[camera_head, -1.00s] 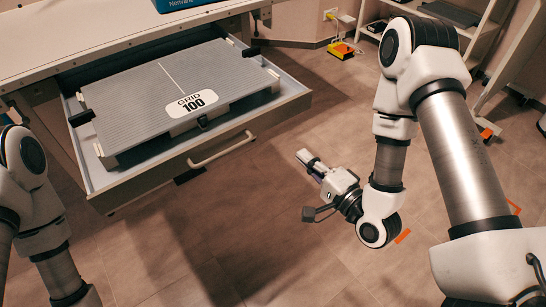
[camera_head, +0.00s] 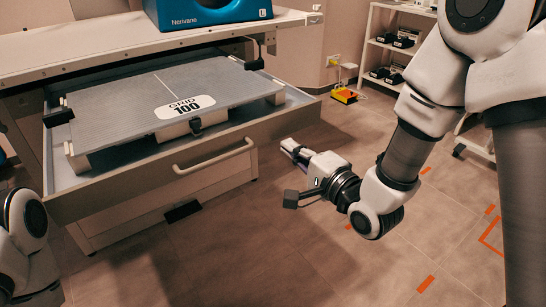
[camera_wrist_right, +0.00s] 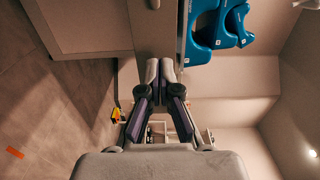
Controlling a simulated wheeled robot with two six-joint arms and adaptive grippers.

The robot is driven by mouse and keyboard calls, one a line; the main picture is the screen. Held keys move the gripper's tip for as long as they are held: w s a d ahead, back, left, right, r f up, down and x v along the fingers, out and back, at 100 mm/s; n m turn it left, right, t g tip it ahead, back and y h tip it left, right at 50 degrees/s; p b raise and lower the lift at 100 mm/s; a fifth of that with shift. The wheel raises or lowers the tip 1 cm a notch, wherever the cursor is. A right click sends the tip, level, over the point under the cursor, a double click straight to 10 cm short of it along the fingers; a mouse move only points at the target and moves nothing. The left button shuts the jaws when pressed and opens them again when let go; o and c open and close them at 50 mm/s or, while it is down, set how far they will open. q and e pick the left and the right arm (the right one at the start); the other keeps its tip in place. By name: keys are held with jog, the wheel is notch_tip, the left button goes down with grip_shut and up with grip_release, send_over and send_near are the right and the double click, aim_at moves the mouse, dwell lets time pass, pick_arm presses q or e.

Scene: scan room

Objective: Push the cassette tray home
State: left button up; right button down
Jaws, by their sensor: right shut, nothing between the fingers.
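The cassette tray (camera_head: 214,150) is an open grey drawer under the table, pulled out toward me, with a bar handle (camera_head: 214,158) on its front. A flat grey grid panel (camera_head: 130,103) marked "GRID 100" lies in it, with dark clips at its edges. My right gripper (camera_head: 290,150) is shut and empty, in front of the drawer's right part and apart from it in the head view. In the right wrist view its fingers (camera_wrist_right: 161,72) are together with nothing between them. Of my left arm only links show at the lower left; its gripper is out of view.
The table (camera_head: 100,60) above the drawer carries a blue Nerivane case (camera_head: 216,10). A shelf (camera_head: 372,48) with dark items stands at the back right, near a yellow device (camera_head: 344,96) on the floor. The tiled floor between has free room and orange marks.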

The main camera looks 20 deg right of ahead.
aim_at(266, 128)
jog(key=x, duration=0.6)
jog(key=shift+w+a+b, duration=0.1)
jog(key=shift+w+b, duration=0.2)
jog(key=shift+b, duration=0.05)
jog(key=shift+w+r, duration=0.1)
jog(key=shift+w, duration=0.05)
